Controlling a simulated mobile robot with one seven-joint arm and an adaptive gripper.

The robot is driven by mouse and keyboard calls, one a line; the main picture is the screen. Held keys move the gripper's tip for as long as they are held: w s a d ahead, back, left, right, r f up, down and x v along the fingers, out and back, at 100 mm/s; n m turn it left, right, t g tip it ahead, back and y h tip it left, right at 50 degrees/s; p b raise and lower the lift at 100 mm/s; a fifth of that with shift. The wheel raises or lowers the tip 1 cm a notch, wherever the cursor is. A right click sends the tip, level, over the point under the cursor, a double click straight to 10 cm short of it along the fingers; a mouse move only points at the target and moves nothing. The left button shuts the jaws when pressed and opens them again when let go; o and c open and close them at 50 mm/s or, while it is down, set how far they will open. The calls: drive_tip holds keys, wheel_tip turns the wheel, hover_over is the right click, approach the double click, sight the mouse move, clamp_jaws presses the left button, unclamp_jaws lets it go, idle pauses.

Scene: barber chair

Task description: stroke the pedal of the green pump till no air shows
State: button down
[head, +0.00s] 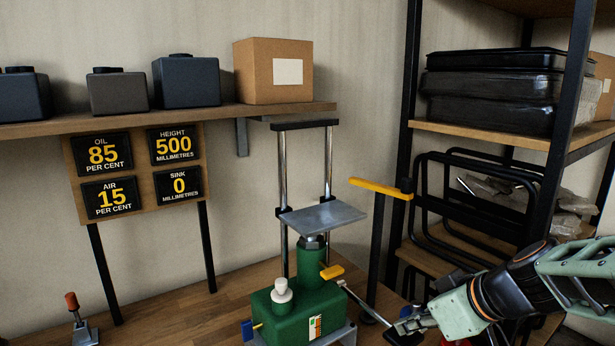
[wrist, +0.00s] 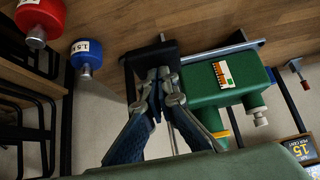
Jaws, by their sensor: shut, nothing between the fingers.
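The green pump (head: 290,318) stands on the bench in the head view, with a white-capped filler and a yellow lever (head: 332,272). It shows turned over in the wrist view (wrist: 222,82). A thin metal rod leads from it to the black pedal (head: 408,338). My gripper (head: 402,325) is shut and empty at the pedal. In the wrist view its fingertips (wrist: 159,76) lie against or just over the black pedal pad (wrist: 150,56); I cannot tell whether they press it. The air sign (head: 112,198) reads 15 per cent.
Other signs read oil 85 per cent (head: 103,153), height 500 (head: 174,146) and sink 0 (head: 180,185). A grey plate (head: 323,216) sits above the pump between chrome posts. A yellow-topped post (head: 380,188) and a shelf rack (head: 490,130) stand close to my arm. Red (wrist: 40,18) and blue (wrist: 86,54) weights show in the wrist view.

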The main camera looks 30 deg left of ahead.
drive_tip(key=shift+r, duration=0.1)
idle(0.7)
wheel_tip(320, 180, down, 6)
drive_tip(key=b, duration=0.8)
drive_tip(key=shift+r+p, duration=1.65)
drive_tip(key=shift+r, duration=1.3)
wheel_tip(320, 180, down, 6)
drive_tip(key=b, duration=0.7)
drive_tip(key=shift+r+p, duration=1.65)
drive_tip(key=shift+r, duration=1.4)
drive_tip(key=shift+f+b, duration=0.15)
drive_tip(key=shift+b, duration=0.3)
drive_tip(key=shift+r, duration=0.2)
